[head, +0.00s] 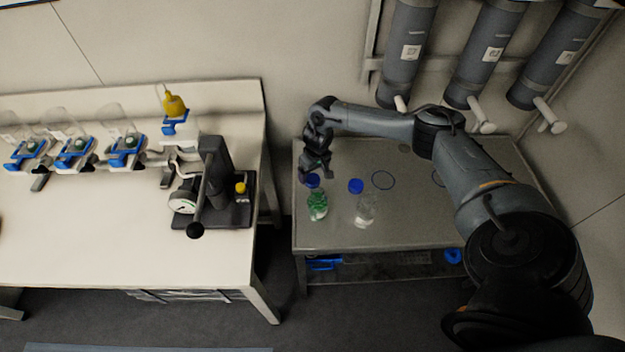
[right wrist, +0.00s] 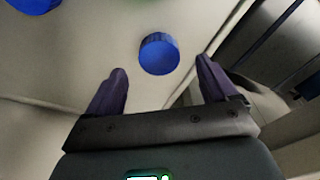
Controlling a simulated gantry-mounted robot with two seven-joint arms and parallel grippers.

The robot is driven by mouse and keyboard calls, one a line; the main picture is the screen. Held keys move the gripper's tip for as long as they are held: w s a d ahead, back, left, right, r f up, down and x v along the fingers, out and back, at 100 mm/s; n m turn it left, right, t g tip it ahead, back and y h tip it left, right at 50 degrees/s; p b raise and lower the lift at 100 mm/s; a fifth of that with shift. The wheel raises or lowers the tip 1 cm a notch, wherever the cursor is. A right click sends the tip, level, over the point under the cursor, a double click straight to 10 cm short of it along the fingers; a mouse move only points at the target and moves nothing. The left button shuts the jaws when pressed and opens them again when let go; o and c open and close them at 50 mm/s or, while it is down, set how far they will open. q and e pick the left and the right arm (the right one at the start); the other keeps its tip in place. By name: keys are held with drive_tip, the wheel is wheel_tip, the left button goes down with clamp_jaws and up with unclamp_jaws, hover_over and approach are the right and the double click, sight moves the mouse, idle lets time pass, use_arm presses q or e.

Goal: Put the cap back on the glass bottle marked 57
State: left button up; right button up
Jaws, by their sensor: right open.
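Two glass bottles stand upright on the grey table (head: 420,222): one with green contents (head: 317,207) and a clear one (head: 366,212). No number is legible on either. One blue cap (head: 313,181) lies just behind the green bottle, apart from it; a second blue cap (head: 356,186) lies behind the clear bottle. My right gripper (head: 318,172) is close by the first cap. In the right wrist view this cap (right wrist: 159,54) sits just beyond the spread, empty fingers (right wrist: 161,80). The second cap (right wrist: 34,4) is cut off at top left. My left gripper is out of view.
A white bench (head: 90,235) on the left carries a dark press with a gauge (head: 215,195), several blue-clamped flasks and a yellow-topped bottle (head: 174,106). Grey cylinders (head: 408,50) hang on the wall behind the table. The table's front right is mostly clear.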

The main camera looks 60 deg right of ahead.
sight(313, 179)
drive_tip(key=shift+w+d+f, duration=0.1)
drive_tip(key=shift+w+f, duration=0.05)
drive_tip(key=shift+f, duration=1.6)
drive_tip(key=c, duration=1.1)
